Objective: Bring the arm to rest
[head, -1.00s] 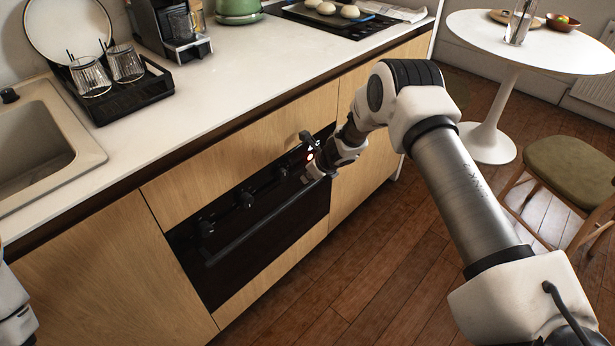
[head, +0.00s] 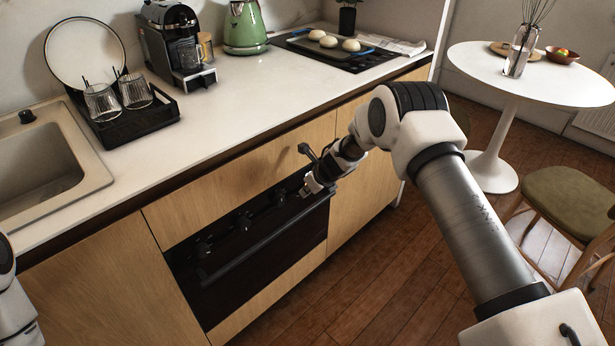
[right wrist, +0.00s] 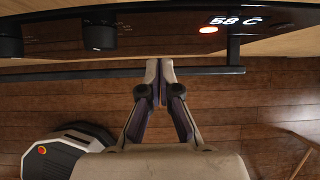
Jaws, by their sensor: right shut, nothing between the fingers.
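My right gripper (head: 308,190) is in front of the right part of the black oven (head: 240,262), by the handle bar's right end. In the right wrist view the gripper (right wrist: 160,68) has its two fingertips together with nothing between them. Its tips overlap the oven handle (right wrist: 80,74) in that view; I cannot tell whether they touch it. The right arm reaches in from the lower right with its elbow bent. Only a white part of my left arm shows at the left edge; its gripper is out of view.
The wooden cabinets and worktop (head: 240,95) stand close beyond the gripper. The worktop bears a glass tray (head: 135,122), coffee machine (head: 178,45), green kettle (head: 245,28) and hob with buns. Floor (head: 400,285) is open before the oven.

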